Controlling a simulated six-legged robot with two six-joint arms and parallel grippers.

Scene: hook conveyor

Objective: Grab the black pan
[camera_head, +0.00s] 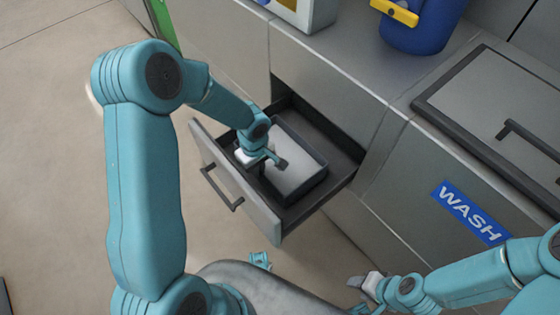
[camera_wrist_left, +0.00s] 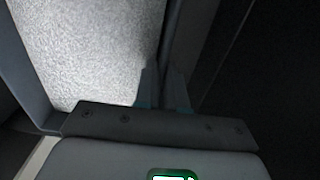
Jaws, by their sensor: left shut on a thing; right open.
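The black pan (camera_head: 318,181) is rectangular, with a dark rim and a grey speckled inside. It lies in the pulled-out drawer (camera_head: 247,194). My left gripper (camera_head: 272,160) reaches down at the pan's left edge and is shut on its rim. In the left wrist view, the fingers (camera_wrist_left: 165,92) sit on either side of the dark pan wall (camera_wrist_left: 171,45), with the pale pan floor to the left. My right gripper (camera_head: 358,284) is open and low near the bottom, apart from the pan; its fingertips are small in view.
The drawer front has a dark handle (camera_head: 222,190). The counter (camera_head: 335,85) rises behind it, with a blue container (camera_head: 425,25) and a lidded panel (camera_head: 500,100) on top. A blue WASH sign (camera_head: 470,212) is at right. Open floor (camera_head: 50,150) lies left.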

